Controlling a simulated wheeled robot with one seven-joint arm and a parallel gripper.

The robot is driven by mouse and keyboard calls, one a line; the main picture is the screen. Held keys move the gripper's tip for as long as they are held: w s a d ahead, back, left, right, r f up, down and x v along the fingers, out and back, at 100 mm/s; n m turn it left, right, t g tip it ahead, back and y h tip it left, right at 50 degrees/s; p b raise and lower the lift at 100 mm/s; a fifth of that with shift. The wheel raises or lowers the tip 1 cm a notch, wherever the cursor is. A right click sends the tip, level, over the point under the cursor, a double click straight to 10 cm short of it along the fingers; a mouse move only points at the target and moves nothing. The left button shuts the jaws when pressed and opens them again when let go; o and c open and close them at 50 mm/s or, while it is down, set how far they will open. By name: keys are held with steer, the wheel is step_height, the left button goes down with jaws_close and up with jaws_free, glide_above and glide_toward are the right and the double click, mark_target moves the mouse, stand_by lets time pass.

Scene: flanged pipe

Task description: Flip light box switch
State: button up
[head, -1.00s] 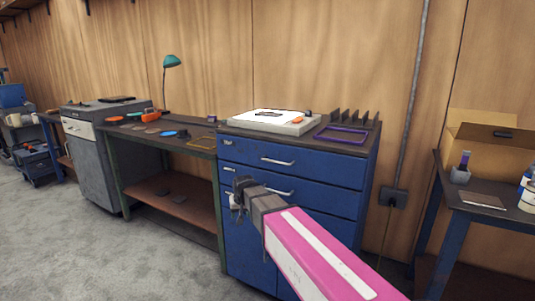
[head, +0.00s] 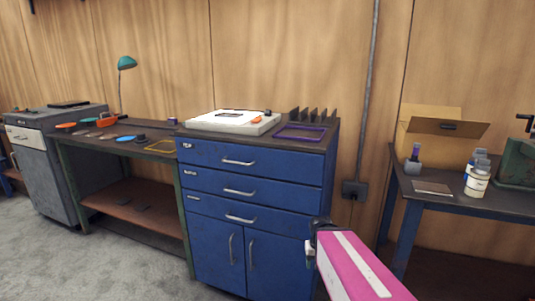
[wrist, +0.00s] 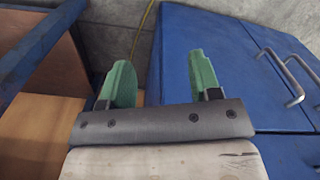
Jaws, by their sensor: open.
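The light box (head: 232,122) is a flat white-topped box on top of the blue drawer cabinet in the head view. A dark shape and a small orange item lie on its top. Its switch is too small to make out. My gripper (head: 312,250) is low in front of the cabinet's right side, below and to the right of the light box and well apart from it. In the wrist view, its two green fingers (wrist: 157,80) are spread with nothing between them. The light box does not show in the wrist view.
The blue cabinet (head: 250,185) stands against the wood wall. A purple frame (head: 300,132) and dark upright rack (head: 313,114) share its top. A workbench (head: 120,140) stands left, a table with bottles (head: 478,180) right. Grey floor (head: 110,260) is open at left.

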jaws_close()
stand_by(1.8)
